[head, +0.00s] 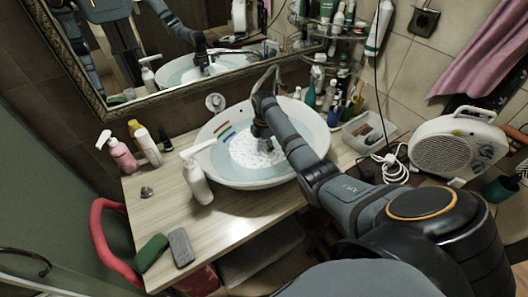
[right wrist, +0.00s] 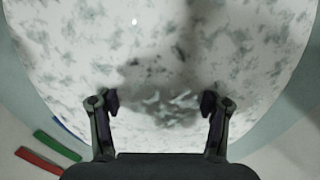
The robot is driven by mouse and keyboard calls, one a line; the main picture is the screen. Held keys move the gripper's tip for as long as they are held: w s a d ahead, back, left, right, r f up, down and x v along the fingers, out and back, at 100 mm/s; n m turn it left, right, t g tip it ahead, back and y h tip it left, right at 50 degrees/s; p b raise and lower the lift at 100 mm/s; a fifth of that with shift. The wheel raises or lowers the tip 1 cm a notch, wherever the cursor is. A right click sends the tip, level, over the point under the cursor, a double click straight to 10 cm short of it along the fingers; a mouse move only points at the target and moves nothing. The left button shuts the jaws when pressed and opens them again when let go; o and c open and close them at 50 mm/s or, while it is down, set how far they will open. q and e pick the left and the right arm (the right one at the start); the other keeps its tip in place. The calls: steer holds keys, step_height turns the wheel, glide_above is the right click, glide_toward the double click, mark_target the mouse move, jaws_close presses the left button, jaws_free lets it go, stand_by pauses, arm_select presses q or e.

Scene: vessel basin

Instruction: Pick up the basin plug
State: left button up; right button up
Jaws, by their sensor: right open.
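The white basin (head: 308,165) holds a patch of white foam or suds (head: 240,148). My right gripper (head: 264,144) reaches down into the basin over this patch. In the right wrist view my gripper (right wrist: 160,104) is open, with its two fingers apart and nothing held between them. The foam (right wrist: 215,55) fills most of that view, with darker grey smudges ahead of and between the fingers. I see no clear outline of a plug in the basin; the foam may hide it. My left gripper is not in view.
Coloured strips (right wrist: 38,162) lie on the basin wall. A white pump bottle (head: 198,182) stands close at the basin's left. A small metallic object (head: 147,192), a green sponge (head: 151,253) and a grey block (head: 181,247) lie on the counter (head: 225,222). A faucet rises behind.

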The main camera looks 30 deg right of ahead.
steer(key=shift+f, duration=0.35)
jaws_close()
steer(key=shift+r, duration=0.1)
